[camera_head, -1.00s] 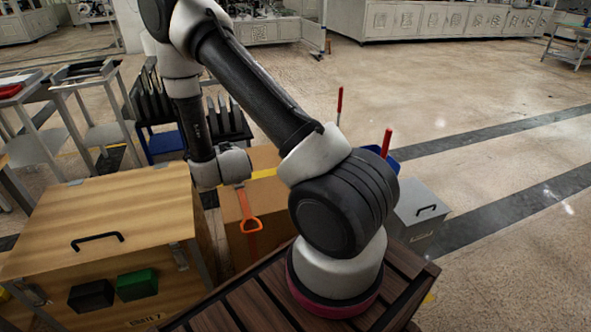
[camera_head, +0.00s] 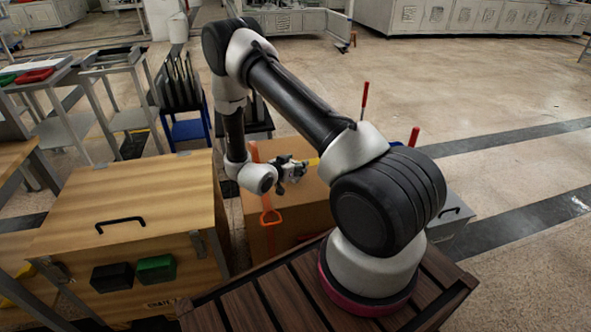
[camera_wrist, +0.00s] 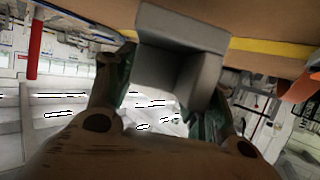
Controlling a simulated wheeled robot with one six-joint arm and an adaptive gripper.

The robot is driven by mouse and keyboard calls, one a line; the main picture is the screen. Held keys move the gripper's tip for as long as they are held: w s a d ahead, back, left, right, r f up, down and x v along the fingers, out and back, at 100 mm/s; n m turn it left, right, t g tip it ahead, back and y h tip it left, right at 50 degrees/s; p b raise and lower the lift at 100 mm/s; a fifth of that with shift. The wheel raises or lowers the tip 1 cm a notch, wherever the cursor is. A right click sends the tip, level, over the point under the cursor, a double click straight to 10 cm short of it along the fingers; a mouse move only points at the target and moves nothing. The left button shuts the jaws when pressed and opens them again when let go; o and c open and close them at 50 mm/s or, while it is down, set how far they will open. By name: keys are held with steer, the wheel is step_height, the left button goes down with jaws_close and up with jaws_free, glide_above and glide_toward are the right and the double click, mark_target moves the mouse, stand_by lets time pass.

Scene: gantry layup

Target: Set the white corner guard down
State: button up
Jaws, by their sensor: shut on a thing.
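The white corner guard (camera_wrist: 180,68), grey in shadow here, is between the two fingers of my gripper (camera_wrist: 170,95) in the wrist view. It is an angled, L-shaped block, and my gripper is shut on it. In the head view my gripper (camera_head: 289,172) is above the brown cardboard box (camera_head: 318,205). The corner guard is too small to make out clearly there. A brown surface with a yellow stripe (camera_wrist: 265,47) lies across the top of the wrist view, close behind the guard. I cannot tell whether they touch.
A wooden crate (camera_head: 150,190) with a black handle stands left of the cardboard box. An orange strap (camera_head: 270,217) hangs on the box's near side. Two red-topped posts (camera_head: 364,95) rise beyond it. A grey case (camera_head: 452,222) is at right. Open floor (camera_head: 480,90) lies beyond.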

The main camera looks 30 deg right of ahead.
steer(key=shift+f, duration=1.05)
steer(key=shift+f, duration=0.1)
steer(key=o, duration=0.8)
steer(key=shift+c, duration=0.2)
